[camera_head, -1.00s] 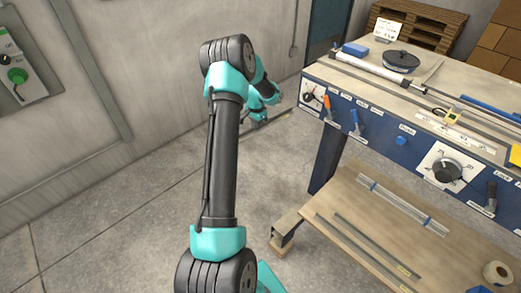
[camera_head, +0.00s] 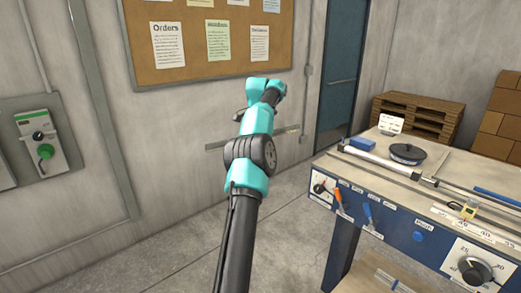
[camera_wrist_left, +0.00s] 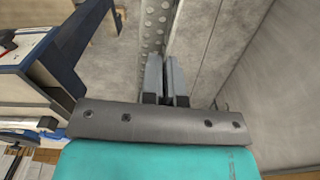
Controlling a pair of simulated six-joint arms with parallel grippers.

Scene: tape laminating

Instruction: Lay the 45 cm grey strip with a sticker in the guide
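A thin grey strip (camera_head: 222,145) is in the air before the wall in the head view, tilted slightly, with a small pale sticker (camera_head: 292,129) near its right end. My left forearm crosses in front of its middle. My left gripper's fingers are hidden in the head view. My right gripper is not in view.
A black disc (camera_head: 407,153), a blue block (camera_head: 362,144) and a white sign (camera_head: 391,123) stand on the bench top. Levers and a dial (camera_head: 474,271) are on its front. A lower shelf (camera_head: 372,275) shows below. The floor left of the bench is free.

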